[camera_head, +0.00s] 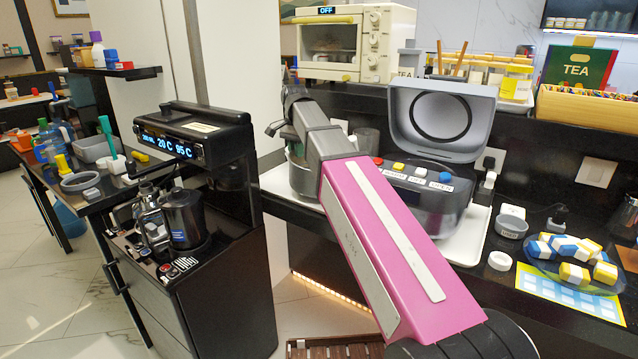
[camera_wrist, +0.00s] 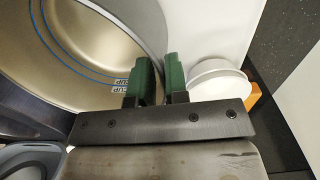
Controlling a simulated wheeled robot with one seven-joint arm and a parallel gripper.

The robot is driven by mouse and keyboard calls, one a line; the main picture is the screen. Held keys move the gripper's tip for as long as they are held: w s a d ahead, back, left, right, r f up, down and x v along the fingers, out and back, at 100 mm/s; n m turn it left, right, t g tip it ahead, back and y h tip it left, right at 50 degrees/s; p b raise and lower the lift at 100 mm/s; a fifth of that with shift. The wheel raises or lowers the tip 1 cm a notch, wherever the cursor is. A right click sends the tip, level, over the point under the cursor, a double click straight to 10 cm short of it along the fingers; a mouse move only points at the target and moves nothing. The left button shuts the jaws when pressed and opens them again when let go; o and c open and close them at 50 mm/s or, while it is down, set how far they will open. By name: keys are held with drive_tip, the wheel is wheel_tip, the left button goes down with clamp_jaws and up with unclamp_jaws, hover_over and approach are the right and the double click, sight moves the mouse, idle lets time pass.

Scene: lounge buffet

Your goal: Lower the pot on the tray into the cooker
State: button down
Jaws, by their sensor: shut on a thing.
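The pot (camera_head: 302,183) is at the left end of the white tray (camera_head: 275,184), partly hidden behind my arm. In the wrist view its pale inside (camera_wrist: 75,65) shows blue lines and cup marks. My gripper (camera_wrist: 155,82) has its green fingers shut on the pot's rim, one on each side of the wall. I cannot tell whether the pot rests on the tray or hangs just above it. The grey cooker (camera_head: 430,195) stands to the right of the pot on the tray. Its lid (camera_head: 443,118) is up; my arm hides part of its body, and its opening is hard to see.
A white bowl (camera_wrist: 215,78) is close beside my fingers in the wrist view. A toaster oven (camera_head: 350,45) stands behind the pot. A coffee machine (camera_head: 190,150) is at the left. A plate of striped blocks (camera_head: 572,262) and small cups are right of the tray.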

drive_tip(key=shift+r, duration=1.85)
